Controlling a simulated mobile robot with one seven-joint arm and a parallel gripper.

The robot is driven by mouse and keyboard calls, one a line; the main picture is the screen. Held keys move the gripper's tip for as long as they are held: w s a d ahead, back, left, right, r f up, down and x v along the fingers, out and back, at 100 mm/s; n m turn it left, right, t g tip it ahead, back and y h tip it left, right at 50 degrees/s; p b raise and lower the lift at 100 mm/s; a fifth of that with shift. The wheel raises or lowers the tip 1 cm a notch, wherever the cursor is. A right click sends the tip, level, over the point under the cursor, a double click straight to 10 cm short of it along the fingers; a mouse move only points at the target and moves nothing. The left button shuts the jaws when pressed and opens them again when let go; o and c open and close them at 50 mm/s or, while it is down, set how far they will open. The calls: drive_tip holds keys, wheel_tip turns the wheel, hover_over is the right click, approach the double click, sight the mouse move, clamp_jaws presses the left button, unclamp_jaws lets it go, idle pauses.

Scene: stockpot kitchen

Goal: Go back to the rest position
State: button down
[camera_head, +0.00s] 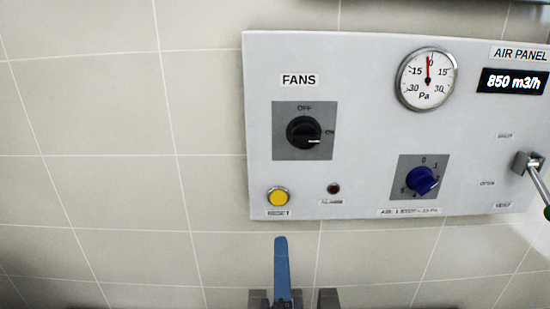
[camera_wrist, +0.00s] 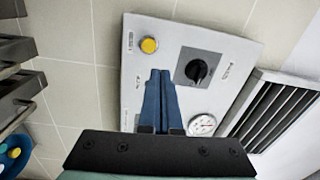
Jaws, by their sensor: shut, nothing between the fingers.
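My gripper (camera_head: 281,242) shows at the bottom middle of the head view, below the panel's lower edge. In the wrist view its two blue fingers (camera_wrist: 160,74) are pressed together with nothing between them, pointing towards the panel. The light grey air panel (camera_head: 365,100) hangs on the tiled wall. It carries a black fans knob (camera_head: 304,133) with its white mark towards ON, a yellow reset button (camera_head: 278,197), and a blue knob (camera_head: 422,180). The fingers appear apart from these controls in the head view.
A round gauge (camera_head: 426,80) has its red needle near 0, and a display (camera_head: 513,82) reads 850 m3/h. A lever (camera_head: 529,165) sticks out at the right. The wrist view shows a slatted grille (camera_wrist: 268,115) and a blue round item (camera_wrist: 14,155). Bare tiles lie left of the panel.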

drive_tip(key=s+r+n+t, duration=0.2)
drive_tip(key=r+n, duration=0.3)
drive_tip(key=r, duration=0.4)
drive_tip(key=s+r+n+t+b, duration=0.1)
drive_tip(key=r+n+t, duration=0.3)
drive_tip(key=r, duration=0.5)
drive_tip(key=s+a+r+n+t+b, duration=0.1)
drive_tip(key=s+r+n+t, duration=0.1)
drive_tip(key=r+n, duration=0.6)
wheel_tip(320, 180, up, 2)
drive_tip(key=shift+s+r+t, duration=0.1)
drive_tip(key=shift+s+t, duration=0.3)
drive_tip(key=shift+s, duration=0.5)
